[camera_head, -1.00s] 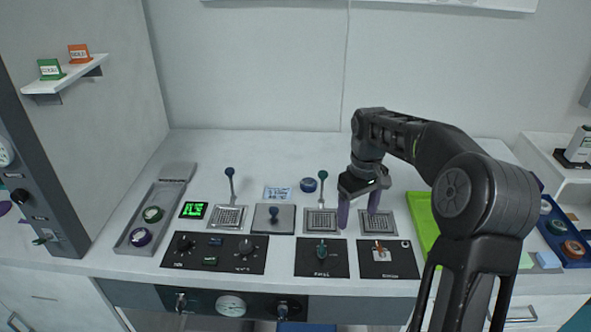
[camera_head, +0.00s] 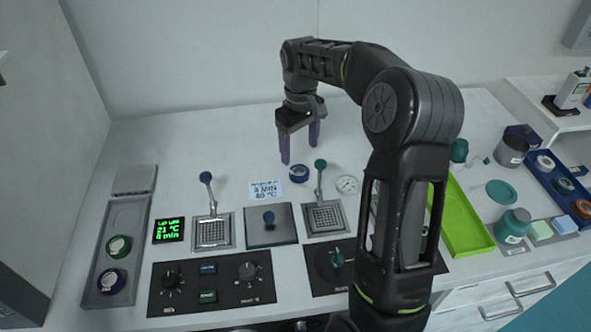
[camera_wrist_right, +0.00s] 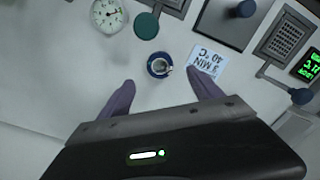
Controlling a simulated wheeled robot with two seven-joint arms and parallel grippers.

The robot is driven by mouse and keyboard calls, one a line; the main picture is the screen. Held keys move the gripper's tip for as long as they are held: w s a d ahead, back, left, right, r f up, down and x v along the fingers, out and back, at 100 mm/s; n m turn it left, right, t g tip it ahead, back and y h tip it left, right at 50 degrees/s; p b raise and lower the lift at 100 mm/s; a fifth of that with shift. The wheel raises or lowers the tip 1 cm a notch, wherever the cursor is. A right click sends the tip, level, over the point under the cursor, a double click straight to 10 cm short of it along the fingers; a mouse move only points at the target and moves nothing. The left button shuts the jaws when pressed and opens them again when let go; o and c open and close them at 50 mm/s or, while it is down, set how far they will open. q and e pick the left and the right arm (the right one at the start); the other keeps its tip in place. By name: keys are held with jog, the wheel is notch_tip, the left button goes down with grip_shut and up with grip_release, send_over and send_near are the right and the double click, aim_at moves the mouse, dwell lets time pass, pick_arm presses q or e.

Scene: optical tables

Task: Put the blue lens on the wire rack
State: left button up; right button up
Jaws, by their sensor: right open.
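The blue lens (camera_head: 299,173), a small round blue-rimmed piece, lies on the white tabletop behind the grid plates. It also shows in the right wrist view (camera_wrist_right: 160,66), just beyond my fingertips. My right gripper (camera_head: 300,154) is open and empty, with its purple fingers apart above and slightly behind the lens. In the wrist view the fingertips (camera_wrist_right: 162,83) stand to either side of the lens, not touching it. Two square metal grids lie on the table, a left one (camera_head: 213,232) and a right one (camera_head: 325,218); I cannot tell which is the wire rack. My left gripper is not in view.
Levers with a blue knob (camera_head: 206,178) and a teal knob (camera_head: 320,165) stand up near the lens. A printed card (camera_head: 265,190) and a round dial (camera_head: 347,184) lie close by. A green tray (camera_head: 465,222) is at the right. The back of the table is clear.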

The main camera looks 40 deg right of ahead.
aim_at(300, 171)
jog(key=shift+f, duration=1.35)
jog(key=shift+f+p, duration=0.45)
notch_tip(300, 171, down, 4)
jog(key=shift+f+p, duration=0.15)
jog(key=shift+p, duration=0.35)
jog(key=c, duration=1.5)
